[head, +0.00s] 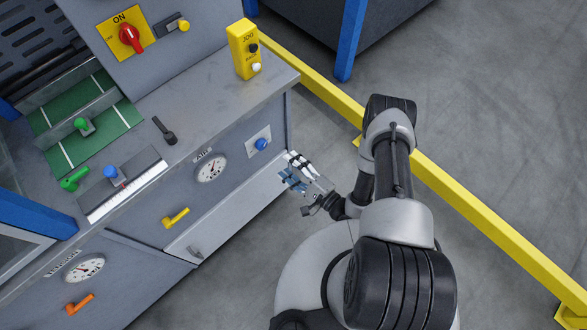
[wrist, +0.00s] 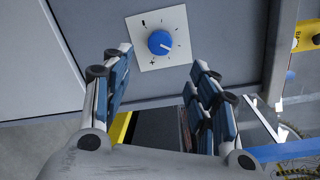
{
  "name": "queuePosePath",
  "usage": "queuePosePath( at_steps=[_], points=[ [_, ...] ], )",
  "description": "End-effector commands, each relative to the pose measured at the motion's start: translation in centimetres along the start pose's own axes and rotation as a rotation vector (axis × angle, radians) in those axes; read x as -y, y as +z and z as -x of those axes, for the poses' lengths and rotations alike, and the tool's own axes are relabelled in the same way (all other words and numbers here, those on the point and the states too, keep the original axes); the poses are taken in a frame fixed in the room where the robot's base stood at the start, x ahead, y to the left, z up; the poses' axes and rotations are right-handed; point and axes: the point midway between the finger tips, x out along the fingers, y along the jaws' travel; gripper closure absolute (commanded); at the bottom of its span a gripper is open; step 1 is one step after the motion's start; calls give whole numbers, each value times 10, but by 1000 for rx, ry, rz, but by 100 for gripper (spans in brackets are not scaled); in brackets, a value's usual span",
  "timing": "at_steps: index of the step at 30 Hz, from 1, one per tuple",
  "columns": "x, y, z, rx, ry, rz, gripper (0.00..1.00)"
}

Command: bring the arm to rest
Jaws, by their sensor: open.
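My gripper (head: 294,171) is near the machine's front right corner in the head view, with nothing held. In the wrist view my gripper (wrist: 158,97) shows two blue-padded fingers spread wide apart. Between and beyond them is a blue knob (wrist: 160,42) on a white plate with tick marks. The same blue knob (head: 261,144) shows in the head view on the machine's front panel, to the right of the AIR gauge. The fingers look apart from the knob, and the gap between is hard to judge. My arm is bent above my round base.
The grey machine's front (head: 232,220) holds an AIR gauge (head: 211,168), a yellow handle (head: 176,218) and a tension gauge (head: 84,268). A yellow JOG box (head: 244,50) stands on its top. A yellow floor rail (head: 480,220) runs behind my arm. Grey floor beyond is clear.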

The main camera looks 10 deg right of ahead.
Motion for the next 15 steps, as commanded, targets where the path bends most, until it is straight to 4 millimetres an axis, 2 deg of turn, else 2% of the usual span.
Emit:
queuePosePath(
  at_steps=[6,15],
  points=[
    [0,0,13,0,-2,0,46],
    [0,1,13,2,-1,0,46]
  ],
)
